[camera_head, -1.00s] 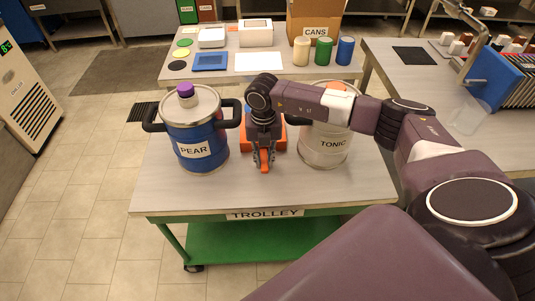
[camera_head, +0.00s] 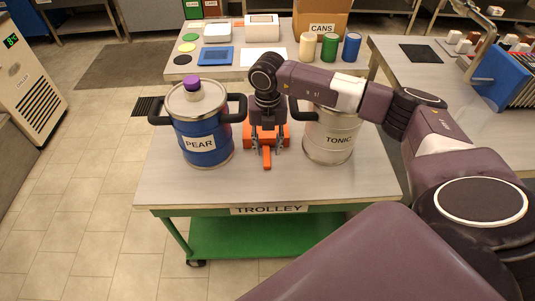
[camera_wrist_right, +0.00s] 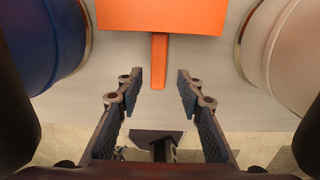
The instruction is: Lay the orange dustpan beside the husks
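The orange dustpan (camera_head: 267,158) lies on the trolley top (camera_head: 180,195), between the blue PEAR keg (camera_head: 203,135) and the pale TONIC keg (camera_head: 333,135). Its handle points toward me. My right gripper (camera_head: 266,149) is above the handle, its fingers apart on either side. In the right wrist view the fingers (camera_wrist_right: 161,85) are wide open, with the dustpan's handle (camera_wrist_right: 159,60) between and beyond their tips, touching neither. My arm hides part of the pan in the head view. I cannot make out any husks. My left gripper is not in view.
The kegs stand close on both sides of my right gripper, their black handles (camera_head: 237,108) near it. Behind is a table with cans (camera_head: 330,47), a blue tray (camera_head: 216,57) and a CANS box (camera_head: 321,20). The trolley's front is clear.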

